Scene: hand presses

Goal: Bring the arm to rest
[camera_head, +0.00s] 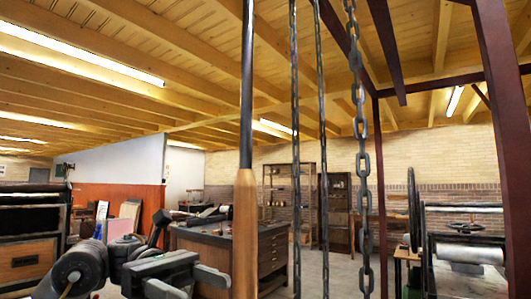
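My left arm comes in at the lower left, and its gripper (190,283) is near the bottom edge. Its two fingers look apart, with nothing visible between them. A dark metal bar with a wooden handle (246,230) stands upright in the foreground, just right of my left gripper. The bar runs up out of the top of the view, so its upper end is hidden. The handle's lower end is cut off by the bottom edge. I cannot tell the depth gap between gripper and handle, but they do not appear to touch. My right gripper is not in view.
Several dark chains (362,130) hang right of the handle. A dark red steel frame (502,130) stands at the right, near a press with a roller (469,253). A drawer cabinet (205,250) stands behind the handle. Open floor (343,270) shows between cabinet and press.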

